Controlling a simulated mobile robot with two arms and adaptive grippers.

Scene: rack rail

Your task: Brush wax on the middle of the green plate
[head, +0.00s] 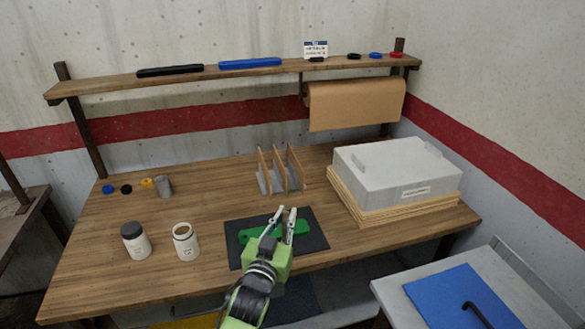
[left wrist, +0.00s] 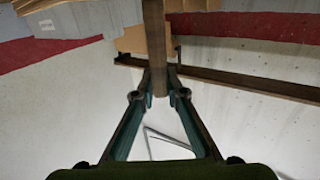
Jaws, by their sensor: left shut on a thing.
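The green plate (head: 250,235) lies on a dark mat (head: 312,232) at the front of the bench, partly hidden by my left gripper. My left gripper (head: 286,211) is over the plate and mat in the head view. It is shut on a brown handle (left wrist: 157,45), seen upright between the fingertips in the left wrist view; I take it as the brush. The brush is not clear in the head view, and its bristles are hidden. An open white jar (head: 186,243) stands left of the mat. My right gripper is not in view.
A dark-lidded jar (head: 136,241) stands left of the open jar. A wooden divider rack (head: 282,170) stands behind the mat. A grey box (head: 394,172) on boards stands at the right. A blue mat (head: 450,298) lies on a side table. The bench's left middle is clear.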

